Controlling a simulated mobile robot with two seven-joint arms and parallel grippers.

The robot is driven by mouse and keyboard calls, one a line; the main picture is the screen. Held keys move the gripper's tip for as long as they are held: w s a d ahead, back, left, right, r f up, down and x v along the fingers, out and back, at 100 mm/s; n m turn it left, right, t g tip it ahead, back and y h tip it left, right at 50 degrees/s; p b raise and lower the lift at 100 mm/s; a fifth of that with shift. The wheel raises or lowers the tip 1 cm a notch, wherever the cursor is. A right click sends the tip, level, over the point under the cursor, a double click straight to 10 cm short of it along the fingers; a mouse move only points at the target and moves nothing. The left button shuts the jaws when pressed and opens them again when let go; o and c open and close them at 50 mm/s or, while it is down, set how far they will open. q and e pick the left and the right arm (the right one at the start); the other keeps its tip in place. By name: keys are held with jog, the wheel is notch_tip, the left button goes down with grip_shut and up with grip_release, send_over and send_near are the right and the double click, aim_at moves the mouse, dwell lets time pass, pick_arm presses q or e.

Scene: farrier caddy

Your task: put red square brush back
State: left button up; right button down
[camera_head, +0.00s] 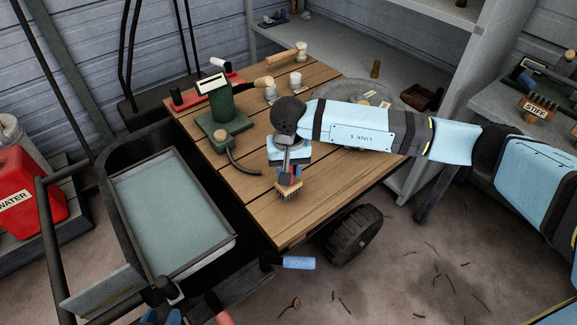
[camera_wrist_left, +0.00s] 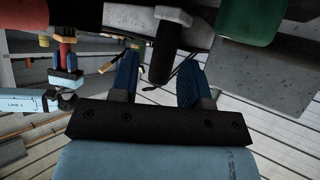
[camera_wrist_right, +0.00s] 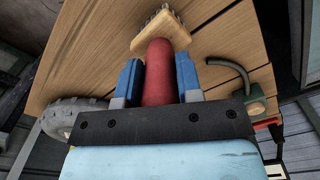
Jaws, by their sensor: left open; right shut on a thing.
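The red brush shows its wooden bristle head (camera_head: 288,191) below my right gripper (camera_head: 288,174), over the near part of the wooden cart top. In the right wrist view, its red handle (camera_wrist_right: 158,72) is between the blue fingers, which are shut on it, and the square wooden head (camera_wrist_right: 160,30) is beyond, bristles pointing away. In the head view the handle is mostly hidden. My left gripper (camera_head: 165,317) is at the bottom edge, partly cut off. In the left wrist view its fingers (camera_wrist_left: 158,85) are apart, with a dark rounded bar (camera_wrist_left: 165,50) between or beyond them.
The wooden cart top (camera_head: 262,212) carries a green stand (camera_head: 222,110) with a curved hose. A grey tray (camera_head: 170,215) is on the left. A block marked STIFF (camera_head: 537,108) sits on the right shelf. A blue cylinder (camera_head: 298,263) is by the cart's near edge.

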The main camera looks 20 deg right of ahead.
pick_arm(q)
jog(key=shift+r, duration=0.15)
jog(key=shift+s+f, duration=0.1)
jog(key=shift+f, duration=0.45)
pick_arm(e)
jog(key=shift+f, duration=0.2)
pick_arm(q)
jog(key=shift+f, duration=0.1)
jog(key=shift+b, duration=0.45)
pick_arm(e)
jog(key=shift+f, duration=0.3)
jog(key=c, duration=0.7)
grip_release()
